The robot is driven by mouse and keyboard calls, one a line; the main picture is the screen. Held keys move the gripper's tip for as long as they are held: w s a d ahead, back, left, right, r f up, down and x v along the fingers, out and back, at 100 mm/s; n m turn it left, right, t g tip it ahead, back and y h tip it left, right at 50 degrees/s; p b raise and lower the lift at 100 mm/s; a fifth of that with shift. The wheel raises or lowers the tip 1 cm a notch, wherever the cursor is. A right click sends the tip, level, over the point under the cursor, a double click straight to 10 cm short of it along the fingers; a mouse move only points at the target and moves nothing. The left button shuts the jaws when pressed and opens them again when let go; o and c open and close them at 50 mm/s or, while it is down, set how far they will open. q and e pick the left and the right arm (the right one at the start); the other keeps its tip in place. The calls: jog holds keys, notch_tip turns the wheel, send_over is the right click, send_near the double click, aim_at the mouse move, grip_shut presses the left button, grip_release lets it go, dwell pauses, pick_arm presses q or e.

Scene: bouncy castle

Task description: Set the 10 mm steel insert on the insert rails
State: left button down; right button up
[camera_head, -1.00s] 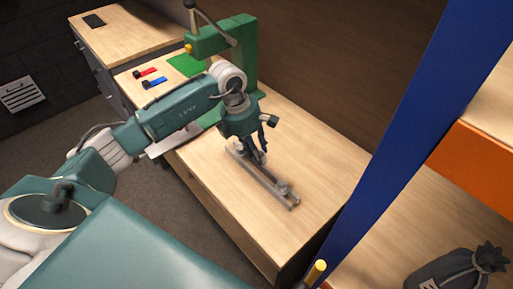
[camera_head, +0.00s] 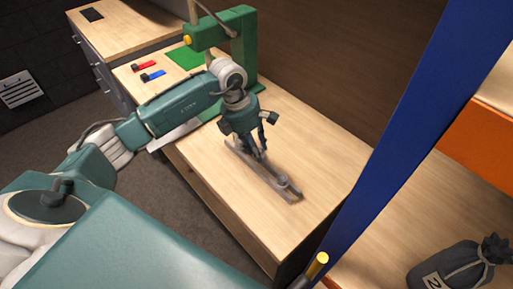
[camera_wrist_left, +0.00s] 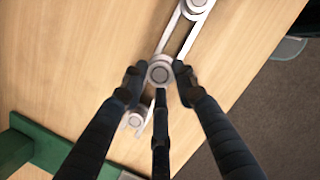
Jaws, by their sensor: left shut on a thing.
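My left gripper (camera_head: 261,152) has its dark fingers shut around a small round steel insert (camera_wrist_left: 160,73), which shows between the fingertips in the left wrist view. The insert is over or on the insert rails (camera_head: 256,174), two narrow parallel metal bars on the wooden bench; I cannot tell whether it touches them. The rails also show in the left wrist view (camera_wrist_left: 187,38). Another round steel piece (camera_head: 284,182) sits near the rails' near end, and a smaller one (camera_wrist_left: 135,120) shows at the lower left in the wrist view. My right gripper is not in view.
A green press (camera_head: 243,45) stands behind my left arm. Red (camera_head: 144,65) and blue (camera_head: 153,76) items and a green mat (camera_head: 185,57) lie on the bench's far part. A blue post (camera_head: 400,135) and a grey sack (camera_head: 455,268) are at the right. The bench (camera_head: 310,140) right of the rails is clear.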

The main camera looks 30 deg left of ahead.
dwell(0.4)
pick_arm(q)
jog(key=shift+f+b, duration=0.15)
jog(key=shift+b, duration=0.2)
dwell(0.4)
jog(key=shift+f, duration=0.15)
dwell(0.5)
jog(key=shift+f+b, duration=0.1)
jog(key=shift+b, duration=0.25)
jog(key=shift+f+b, duration=0.35)
jog(key=shift+b, duration=0.1)
jog(key=shift+f+b, duration=0.35)
jog(key=shift+b, duration=0.05)
jog(key=shift+w+f+b, duration=0.1)
jog(key=shift+f+b, duration=0.35)
jog(key=shift+b, duration=0.2)
dwell(0.8)
